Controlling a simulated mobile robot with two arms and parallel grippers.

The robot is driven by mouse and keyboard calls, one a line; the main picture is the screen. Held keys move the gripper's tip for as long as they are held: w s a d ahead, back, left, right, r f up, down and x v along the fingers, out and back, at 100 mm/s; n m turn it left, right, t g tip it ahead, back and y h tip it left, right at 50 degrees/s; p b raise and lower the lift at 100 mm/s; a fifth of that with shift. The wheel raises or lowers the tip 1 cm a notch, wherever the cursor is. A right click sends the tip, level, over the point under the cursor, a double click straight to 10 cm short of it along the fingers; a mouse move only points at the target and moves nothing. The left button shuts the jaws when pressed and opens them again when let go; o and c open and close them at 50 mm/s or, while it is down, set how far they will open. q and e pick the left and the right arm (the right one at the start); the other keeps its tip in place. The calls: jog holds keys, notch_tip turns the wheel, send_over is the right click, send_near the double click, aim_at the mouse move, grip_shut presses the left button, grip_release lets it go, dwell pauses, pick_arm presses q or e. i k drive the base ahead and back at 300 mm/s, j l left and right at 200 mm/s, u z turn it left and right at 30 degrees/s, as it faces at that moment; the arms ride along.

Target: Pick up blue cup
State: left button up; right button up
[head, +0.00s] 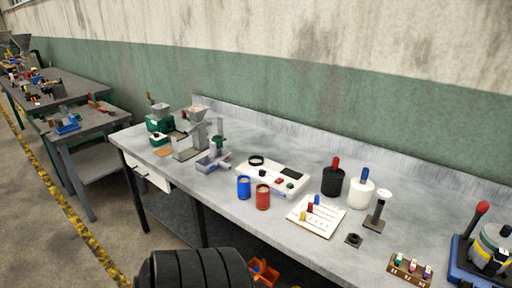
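The blue cup (243,188) stands upright near the front edge of the grey workbench (225,205), with pale contents at its top. A red cup (263,198) stands close on its right, also with pale contents. Neither of my grippers is in the head view, so nothing shows their state or any contact with the cup.
A white scale-like device (272,178) sits just behind the cups. Grinder-like machines (190,140) stand to the left. A white board with small colored pegs (315,215), a black bottle (333,180) and a white bottle (361,192) stand to the right. A wall backs the bench.

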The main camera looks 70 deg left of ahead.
aim_at(244, 181)
jog(key=u, duration=2.35)
jog(key=z, duration=2.4)
jog(key=u, duration=2.4)
jog(key=i+j, duration=0.1)
jog(key=j, duration=0.3)
jog(key=z, duration=0.05)
